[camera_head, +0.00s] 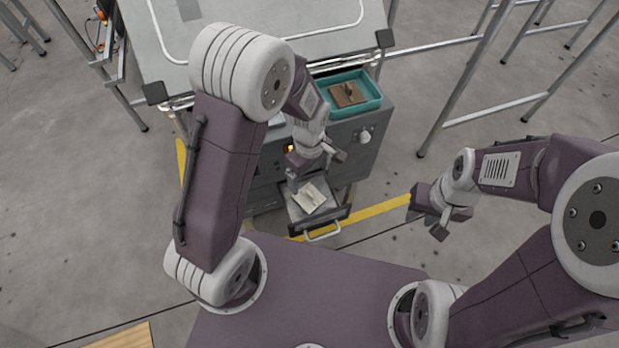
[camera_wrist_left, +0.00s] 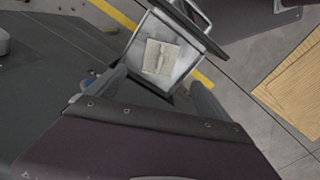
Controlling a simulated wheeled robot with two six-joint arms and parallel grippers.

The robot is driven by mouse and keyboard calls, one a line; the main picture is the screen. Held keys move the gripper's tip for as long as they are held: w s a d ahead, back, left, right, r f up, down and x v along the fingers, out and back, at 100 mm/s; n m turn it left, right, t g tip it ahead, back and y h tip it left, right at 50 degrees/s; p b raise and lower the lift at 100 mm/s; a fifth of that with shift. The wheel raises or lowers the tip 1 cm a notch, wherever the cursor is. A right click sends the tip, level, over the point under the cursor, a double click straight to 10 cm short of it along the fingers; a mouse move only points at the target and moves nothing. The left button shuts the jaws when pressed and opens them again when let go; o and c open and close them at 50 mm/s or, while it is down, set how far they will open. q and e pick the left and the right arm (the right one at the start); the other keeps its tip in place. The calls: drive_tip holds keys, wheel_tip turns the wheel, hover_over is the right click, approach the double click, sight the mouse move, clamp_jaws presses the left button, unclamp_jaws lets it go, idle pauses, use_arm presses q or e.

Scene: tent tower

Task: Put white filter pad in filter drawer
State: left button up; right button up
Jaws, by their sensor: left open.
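The filter drawer (camera_head: 328,214) is pulled out from the front of a grey cabinet, with a bar handle at its front. The white filter pad (camera_head: 309,197), off-white with a raised ridge, lies inside the drawer. In the left wrist view the pad (camera_wrist_left: 161,57) lies within the walls of the drawer (camera_wrist_left: 139,49), apart from the handle side. My left gripper (camera_head: 316,163) is open and empty, above and behind the pad; its fingers also show in the left wrist view (camera_wrist_left: 162,92). My right gripper (camera_head: 438,212) looks open and empty, off to the right of the drawer.
A teal tray (camera_head: 374,104) with a brown pad (camera_head: 347,94) stands on the cabinet (camera_head: 357,150). A white-grey table (camera_head: 330,35) is behind. A yellow floor line (camera_head: 375,210) runs past the drawer. A wooden surface (camera_head: 126,340) is at lower left. Floor to the right is open.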

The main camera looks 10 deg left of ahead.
use_arm(q)
drive_tip(key=s+a+r+m+t, duration=0.1)
drive_tip(key=s+a+r+m, duration=0.5)
drive_tip(key=m, duration=0.5)
drive_tip(key=shift+s+a+r, duration=0.3)
drive_tip(key=shift+s+a, duration=0.3)
drive_tip(key=shift+s, duration=0.55)
